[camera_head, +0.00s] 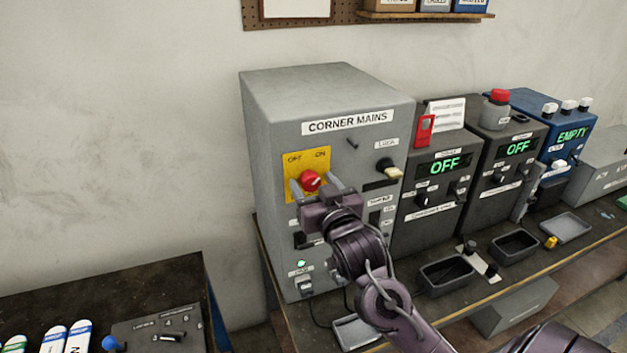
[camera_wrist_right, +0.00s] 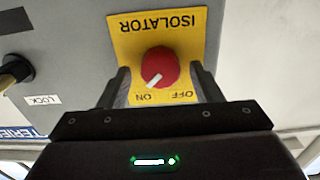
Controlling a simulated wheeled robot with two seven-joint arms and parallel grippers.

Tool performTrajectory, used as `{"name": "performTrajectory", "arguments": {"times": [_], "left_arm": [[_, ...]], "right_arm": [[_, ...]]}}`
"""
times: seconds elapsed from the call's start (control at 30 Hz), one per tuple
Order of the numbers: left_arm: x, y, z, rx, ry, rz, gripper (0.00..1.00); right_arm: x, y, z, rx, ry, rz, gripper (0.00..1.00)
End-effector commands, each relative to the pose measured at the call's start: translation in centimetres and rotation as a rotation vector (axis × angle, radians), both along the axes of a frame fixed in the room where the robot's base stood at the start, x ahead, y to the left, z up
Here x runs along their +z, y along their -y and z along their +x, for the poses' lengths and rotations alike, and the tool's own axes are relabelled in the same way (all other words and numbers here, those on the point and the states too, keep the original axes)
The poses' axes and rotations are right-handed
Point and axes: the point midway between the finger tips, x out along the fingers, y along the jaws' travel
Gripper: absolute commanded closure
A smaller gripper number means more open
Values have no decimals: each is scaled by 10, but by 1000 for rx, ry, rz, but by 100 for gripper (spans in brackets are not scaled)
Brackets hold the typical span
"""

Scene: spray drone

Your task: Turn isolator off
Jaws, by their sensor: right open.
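The isolator is a red round knob (camera_head: 310,181) on a yellow plate (camera_head: 293,163) on the front of the grey CORNER MAINS cabinet (camera_head: 345,95). In the right wrist view, where the lettering is upside down, the knob (camera_wrist_right: 159,67) has a white pointer mark aimed at ON. The plate (camera_wrist_right: 190,30) reads ISOLATOR, OFF and ON. My right gripper (camera_head: 315,186) is open in front of the plate, one finger on each side of the knob. In the wrist view, gaps show between both fingers (camera_wrist_right: 163,86) and the knob. My left gripper is not in view.
A yellowish-tipped lock lever (camera_head: 392,173) sticks out right of the isolator. Dark units reading OFF (camera_head: 445,165) and a blue unit reading EMPTY (camera_head: 572,135) stand to the right. Trays (camera_head: 447,272) lie on the bench before them. A lower dark table (camera_head: 130,285) is at left.

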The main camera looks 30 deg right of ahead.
Motion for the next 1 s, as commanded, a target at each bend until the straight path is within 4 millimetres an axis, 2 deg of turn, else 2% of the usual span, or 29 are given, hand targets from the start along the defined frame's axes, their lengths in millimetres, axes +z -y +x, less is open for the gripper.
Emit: {"name": "performTrajectory", "arguments": {"times": [0.33,0.67,1.0], "left_arm": [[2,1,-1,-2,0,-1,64],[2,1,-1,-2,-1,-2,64],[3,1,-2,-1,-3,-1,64]], "right_arm": [[-1,1,5,1,-1,-1,41],[-1,1,5,1,-1,-1,84],[-1,1,5,1,-13,-45,86]]}}
